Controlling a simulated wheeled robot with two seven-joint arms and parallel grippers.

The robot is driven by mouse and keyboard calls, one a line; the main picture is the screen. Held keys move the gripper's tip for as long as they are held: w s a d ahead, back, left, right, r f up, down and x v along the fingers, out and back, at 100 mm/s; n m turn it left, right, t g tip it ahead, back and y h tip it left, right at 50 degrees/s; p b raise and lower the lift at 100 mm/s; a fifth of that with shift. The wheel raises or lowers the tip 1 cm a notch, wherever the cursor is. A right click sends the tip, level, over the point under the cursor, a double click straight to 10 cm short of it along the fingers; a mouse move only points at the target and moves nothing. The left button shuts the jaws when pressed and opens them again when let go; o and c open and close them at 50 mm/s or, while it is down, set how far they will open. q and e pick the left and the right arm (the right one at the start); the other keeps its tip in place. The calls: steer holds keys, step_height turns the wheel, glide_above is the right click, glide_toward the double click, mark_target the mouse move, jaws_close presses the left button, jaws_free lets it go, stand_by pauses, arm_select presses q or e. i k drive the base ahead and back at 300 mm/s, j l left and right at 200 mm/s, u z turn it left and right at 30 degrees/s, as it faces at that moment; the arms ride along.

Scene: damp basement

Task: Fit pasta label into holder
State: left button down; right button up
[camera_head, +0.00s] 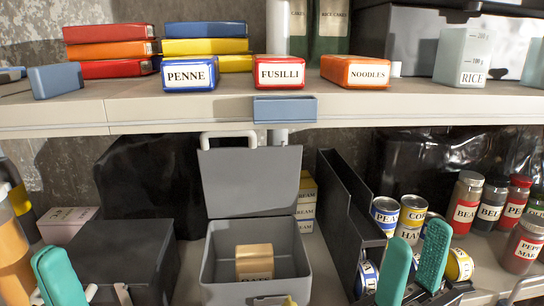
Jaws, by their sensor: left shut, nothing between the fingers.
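A blue-grey label holder (285,109) is fixed to the front edge of the upper shelf, below the red FUSILLI box (280,73); its face looks blank. I cannot make out a loose pasta label. My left gripper (58,274) is low at the left, shut and empty, its teal fingers in front of a dark grey box. My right gripper (414,262) is low at the right, its two teal fingers spread apart, in front of the cans. Both grippers are well below the holder and apart from it. The lower parts of both are cut off by the frame.
A blue PENNE box (190,73) and an orange NOODLES box (355,72) flank the FUSILLI box on the upper shelf (130,108). Below stand an open grey case (249,183), a black can rack (340,205) and several spice jars (465,203). Space before the holder is clear.

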mark_target(296, 109)
steer(key=l+u, duration=0.2)
steer(key=l, duration=0.25)
steer(key=k+l+u, duration=0.1)
steer(key=l+u, duration=0.15)
steer(key=l, duration=0.2)
steer(key=k+l+u, duration=0.2)
steer(key=l, duration=0.25)
steer(key=i, duration=0.1)
